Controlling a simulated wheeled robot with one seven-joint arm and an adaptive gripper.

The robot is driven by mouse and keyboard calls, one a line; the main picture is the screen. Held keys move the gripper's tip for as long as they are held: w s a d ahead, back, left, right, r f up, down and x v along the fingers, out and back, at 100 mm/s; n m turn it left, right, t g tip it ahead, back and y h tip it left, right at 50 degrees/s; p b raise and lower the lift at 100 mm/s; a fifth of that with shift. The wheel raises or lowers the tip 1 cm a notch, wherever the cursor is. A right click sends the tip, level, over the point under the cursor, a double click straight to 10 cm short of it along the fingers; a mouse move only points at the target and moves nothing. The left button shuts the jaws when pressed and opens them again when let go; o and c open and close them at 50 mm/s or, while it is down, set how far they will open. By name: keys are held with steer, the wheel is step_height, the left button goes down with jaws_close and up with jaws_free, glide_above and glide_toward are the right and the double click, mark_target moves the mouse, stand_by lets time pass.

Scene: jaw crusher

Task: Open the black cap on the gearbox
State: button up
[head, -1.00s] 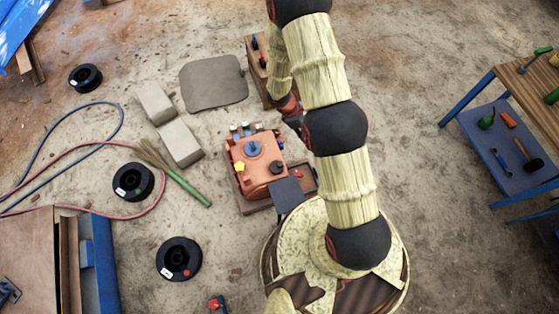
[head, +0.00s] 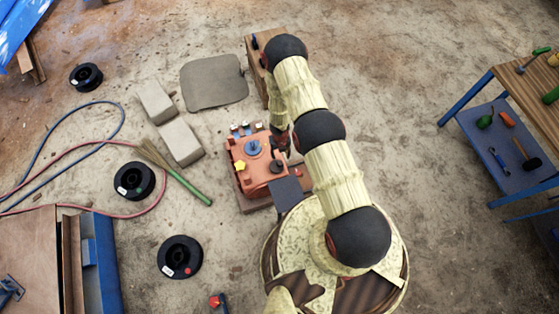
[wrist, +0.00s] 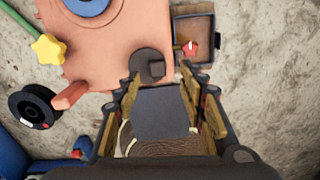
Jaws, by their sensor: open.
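The orange gearbox (head: 251,176) stands on a low base in the middle of the head view, and its top fills the upper left of the wrist view (wrist: 105,45). The black cap (wrist: 150,64) is a dark round disc with a raised square knob, near the gearbox's edge. In the head view the cap (head: 277,166) shows just below my gripper (head: 279,146). In the wrist view my gripper (wrist: 160,78) is open and empty, with its fingertips pointing toward the cap, one on each side of it. I cannot tell the height between fingertips and cap.
On the gearbox are a yellow star knob (wrist: 48,48), a blue round part (head: 253,148) and a red-orange handle (wrist: 71,95). A small tray (wrist: 207,26) with a red knob (wrist: 190,48) is beside it. Concrete blocks (head: 181,143) and black spools (head: 133,181) lie to the left.

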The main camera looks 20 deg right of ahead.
mark_target(277, 166)
steer(key=shift+a+n, duration=0.25)
steer(key=shift+n, duration=0.25)
step_height(277, 166, down, 8)
steer(key=b, duration=0.5)
steer(key=shift+r, duration=0.15)
steer(key=shift+c, duration=1.4)
steer(key=c, duration=0.8)
